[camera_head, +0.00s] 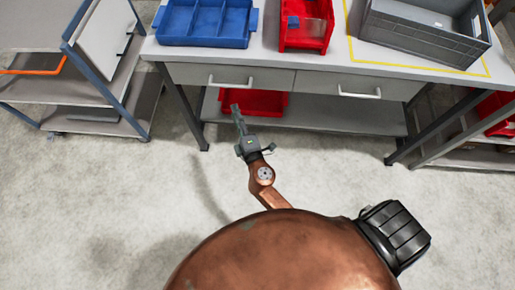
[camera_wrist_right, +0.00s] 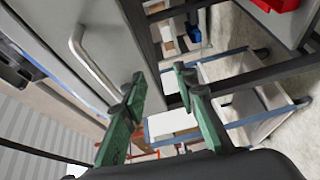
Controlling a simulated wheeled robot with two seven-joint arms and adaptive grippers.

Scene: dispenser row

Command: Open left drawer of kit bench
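The kit bench (camera_head: 340,55) has two grey drawers side by side under its top. The left drawer (camera_head: 190,73) looks shut, and its pale bar handle (camera_head: 231,84) faces me. My right gripper (camera_head: 237,108) is in front of the bench, just below that handle in the head view. In the right wrist view my right gripper (camera_wrist_right: 158,84) has its two green fingers apart with nothing between them. A bar handle (camera_wrist_right: 88,58) on a grey drawer front is left of the fingers there, not between them. My left gripper is not in view.
The right drawer, with its handle (camera_head: 360,94), looks shut. A blue tray (camera_head: 205,40), a red bin (camera_head: 305,42) and a grey crate (camera_head: 420,42) stand on top. A red bin (camera_head: 265,101) sits on the lower shelf. A cart (camera_head: 90,128) stands left. The floor in front is clear.

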